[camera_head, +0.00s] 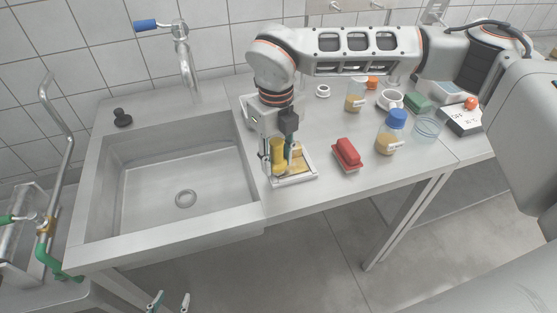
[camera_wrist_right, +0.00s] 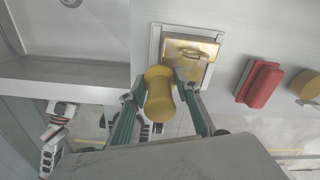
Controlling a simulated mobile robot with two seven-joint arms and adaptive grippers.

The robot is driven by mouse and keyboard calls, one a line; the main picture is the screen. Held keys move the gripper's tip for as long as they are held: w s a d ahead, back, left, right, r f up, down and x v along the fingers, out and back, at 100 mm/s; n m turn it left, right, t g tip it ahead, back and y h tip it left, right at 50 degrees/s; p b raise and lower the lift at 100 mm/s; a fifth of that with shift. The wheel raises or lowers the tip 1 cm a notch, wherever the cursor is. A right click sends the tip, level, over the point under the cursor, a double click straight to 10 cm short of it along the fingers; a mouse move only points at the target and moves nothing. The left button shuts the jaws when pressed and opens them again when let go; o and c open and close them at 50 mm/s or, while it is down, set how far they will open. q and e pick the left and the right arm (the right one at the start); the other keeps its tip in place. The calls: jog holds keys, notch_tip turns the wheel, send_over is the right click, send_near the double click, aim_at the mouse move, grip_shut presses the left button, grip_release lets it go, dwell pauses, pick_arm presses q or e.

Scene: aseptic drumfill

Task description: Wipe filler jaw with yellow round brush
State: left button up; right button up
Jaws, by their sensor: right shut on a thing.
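The yellow round brush (camera_head: 277,153) is in my right gripper (camera_head: 284,160), above or in a small pale tray (camera_head: 298,181) by the right edge of the sink. In the right wrist view the brush's yellow handle (camera_wrist_right: 160,98) is between both fingers of the gripper (camera_wrist_right: 162,80). A yellowish block (camera_wrist_right: 188,58) lies in the tray (camera_wrist_right: 153,45) just beyond; whether the brush touches it is unclear. My left gripper (camera_head: 170,299) is at the bottom edge of the head view, its fingertips apart and empty. I cannot identify the filler jaw with certainty.
A metal sink (camera_head: 150,175) with a tap (camera_head: 182,55) is left of the tray. A red brush or block (camera_head: 347,154), a blue-capped bottle (camera_head: 393,133), a jar (camera_head: 355,95) and a green sponge (camera_head: 418,103) stand to the right. A bent pipe (camera_head: 62,120) with green-ended fittings stands far left.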

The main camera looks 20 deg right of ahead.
aim_at(278, 140)
jog(key=r, duration=0.1)
jog(key=r+p, duration=0.1)
jog(key=r, duration=0.1)
jog(key=shift+d+r, duration=0.2)
jog(key=shift+d, duration=0.1)
notch_tip(278, 140, up, 2)
jog(key=shift+w+a+r+p, duration=0.1)
jog(key=shift+r+p, duration=0.05)
jog(key=shift+p, duration=0.6)
jog(key=shift+r+p, duration=0.35)
jog(key=shift+r, duration=0.25)
pick_arm(q)
jog(key=r, duration=0.2)
jog(key=d+r, duration=0.1)
jog(key=r, duration=0.1)
jog(key=shift+r, duration=0.3)
pick_arm(e)
jog(key=shift+r, duration=0.1)
